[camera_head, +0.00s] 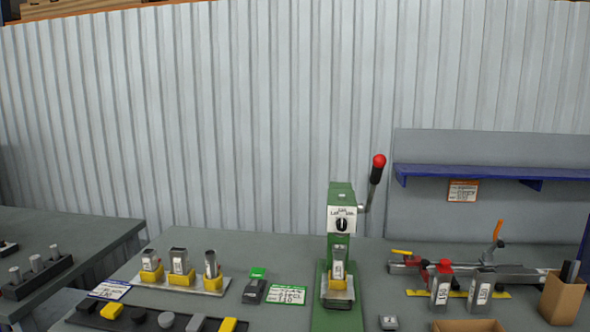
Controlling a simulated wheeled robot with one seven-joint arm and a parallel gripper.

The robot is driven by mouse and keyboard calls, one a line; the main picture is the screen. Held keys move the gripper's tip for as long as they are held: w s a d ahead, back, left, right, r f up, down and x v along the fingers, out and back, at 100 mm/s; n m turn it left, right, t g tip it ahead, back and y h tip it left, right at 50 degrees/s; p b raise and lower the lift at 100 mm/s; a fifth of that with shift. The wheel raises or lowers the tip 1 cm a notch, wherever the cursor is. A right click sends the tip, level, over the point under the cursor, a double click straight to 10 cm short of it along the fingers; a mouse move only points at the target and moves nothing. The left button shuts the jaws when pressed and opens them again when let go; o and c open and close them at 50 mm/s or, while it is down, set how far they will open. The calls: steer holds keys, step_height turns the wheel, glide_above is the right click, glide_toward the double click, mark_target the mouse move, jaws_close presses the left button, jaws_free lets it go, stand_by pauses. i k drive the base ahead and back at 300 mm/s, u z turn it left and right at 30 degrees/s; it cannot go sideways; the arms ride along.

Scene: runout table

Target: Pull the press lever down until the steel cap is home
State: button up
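The green press (341,192) stands upright on the grey table, right of the middle. Its lever (376,175) rises on the right side, with a black grip and a red ball knob (379,161) at the top, above the press head. A dial with a black knob (342,225) is on the head's white front plate. Below the head, a grey labelled piece (339,263) stands upright in a yellow holder (337,284) on the press base. The steel cap cannot be told apart at this size. My gripper is not in view, and nothing touches the lever.
Left, a tray (205,288) bears three labelled pieces in yellow holders. Small parts lie on a dark strip (90,318) at the front. Right are a clamp rail (525,273), two grey pieces and a cardboard box (562,297). A blue shelf (490,172) is behind, right of the lever.

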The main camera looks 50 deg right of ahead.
mark_target(379, 160)
steer(key=u, duration=1.85)
steer(key=k, duration=2)
steer(key=z, duration=0.9)
